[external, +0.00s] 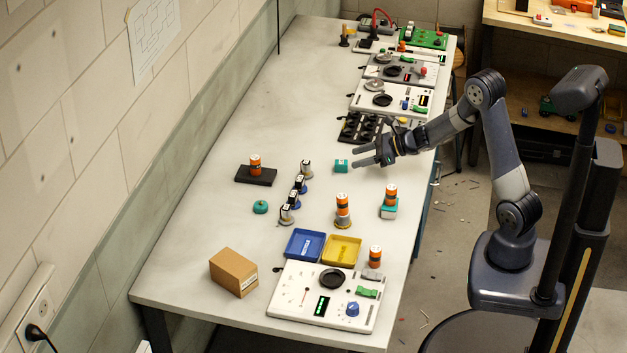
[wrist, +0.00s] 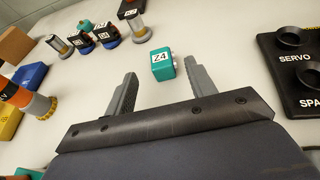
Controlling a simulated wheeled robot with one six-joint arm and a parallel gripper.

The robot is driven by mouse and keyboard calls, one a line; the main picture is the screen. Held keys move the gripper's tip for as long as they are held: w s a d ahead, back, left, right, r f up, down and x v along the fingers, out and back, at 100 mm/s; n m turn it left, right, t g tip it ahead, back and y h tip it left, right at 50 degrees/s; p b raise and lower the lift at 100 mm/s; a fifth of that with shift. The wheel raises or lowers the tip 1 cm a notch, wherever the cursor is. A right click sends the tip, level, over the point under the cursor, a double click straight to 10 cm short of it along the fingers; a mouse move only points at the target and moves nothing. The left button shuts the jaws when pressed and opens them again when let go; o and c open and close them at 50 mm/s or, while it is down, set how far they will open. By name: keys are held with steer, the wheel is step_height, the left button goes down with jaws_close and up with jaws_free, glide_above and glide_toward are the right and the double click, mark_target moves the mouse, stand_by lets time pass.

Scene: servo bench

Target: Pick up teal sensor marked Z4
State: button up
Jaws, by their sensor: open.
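The teal sensor marked Z4 (wrist: 162,66) lies on the bench, its white label facing up in the wrist view. It also shows in the external view as a small teal block (external: 341,166). My gripper (external: 359,158) is open and empty, reaching over the bench from the right, close to the sensor. In the wrist view my gripper's two fingers (wrist: 160,84) are spread apart, and the sensor sits just beyond their tips, nearer the right finger. The fingers do not enclose it.
A black servo rack (wrist: 290,70) stands at the right in the wrist view. Bare bench surrounds the sensor.

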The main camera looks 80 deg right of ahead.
mark_target(344, 162)
steer(key=shift+p+x, duration=0.45)
steer(key=shift+x, duration=3.4)
steer(key=shift+s+f, duration=0.1)
steer(key=shift+f, duration=0.05)
steer(key=shift+c, duration=0.4)
steer(key=c, duration=1)
steer(key=shift+o, duration=0.2)
